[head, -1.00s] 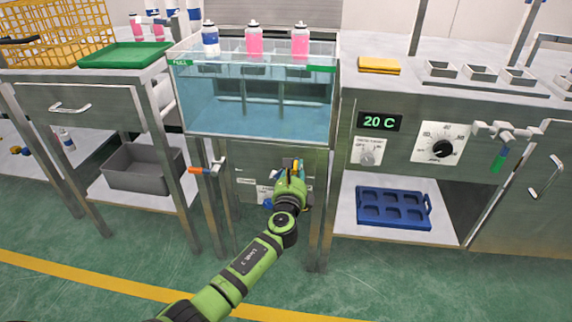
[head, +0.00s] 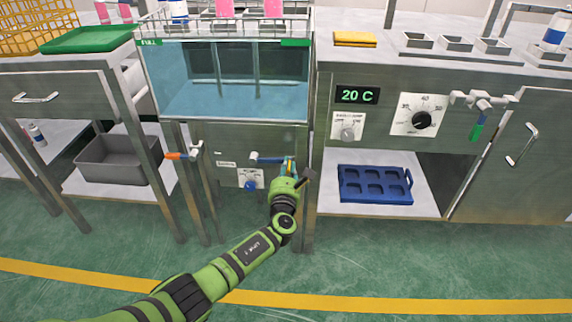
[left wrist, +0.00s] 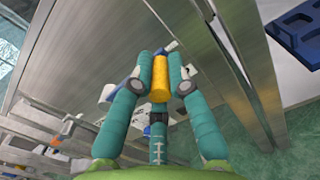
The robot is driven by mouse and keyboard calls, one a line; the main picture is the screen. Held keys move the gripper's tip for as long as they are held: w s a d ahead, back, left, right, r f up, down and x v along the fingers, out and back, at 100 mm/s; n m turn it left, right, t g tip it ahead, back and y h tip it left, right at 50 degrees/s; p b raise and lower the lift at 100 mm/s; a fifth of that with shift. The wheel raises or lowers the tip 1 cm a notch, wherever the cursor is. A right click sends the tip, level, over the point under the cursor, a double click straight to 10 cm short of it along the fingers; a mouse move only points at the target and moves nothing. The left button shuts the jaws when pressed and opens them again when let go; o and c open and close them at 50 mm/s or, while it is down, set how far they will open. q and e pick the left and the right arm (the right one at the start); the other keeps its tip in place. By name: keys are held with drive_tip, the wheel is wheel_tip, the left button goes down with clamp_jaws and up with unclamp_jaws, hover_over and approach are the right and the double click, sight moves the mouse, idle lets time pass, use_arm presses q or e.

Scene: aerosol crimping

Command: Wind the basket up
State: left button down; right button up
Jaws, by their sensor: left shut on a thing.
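The wire basket (head: 240,25) stands at the tank's top rim, with a white-and-blue can (head: 179,9) and two pink cans (head: 224,8) in it. The glass tank (head: 230,112) below holds clear blue water. My left gripper (head: 288,167) is at the steel panel under the tank, at the end of a crank arm (head: 266,158). In the left wrist view its teal fingers (left wrist: 160,78) are closed around a yellow crank grip (left wrist: 160,80). The fingers partly hide the grip and crank. My right gripper is in neither view.
An orange-handled valve (head: 182,155) sticks out left of the gripper, and a blue knob (head: 250,185) sits below the crank. A steel leg stands close to its right. A blue tray (head: 375,202) lies on the right shelf. A green tray (head: 88,39) is at upper left.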

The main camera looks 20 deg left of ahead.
use_arm(q)
drive_tip(key=shift+s+d+f+m, duration=0.1)
drive_tip(key=shift+d+f+m, duration=0.15)
drive_tip(key=shift+f+m, duration=0.25)
drive_tip(key=shift+f, duration=0.1)
drive_tip(key=c, duration=1.2)
unclamp_jaws()
drive_tip(key=shift+a+f, duration=0.1)
drive_tip(key=v, duration=1.2)
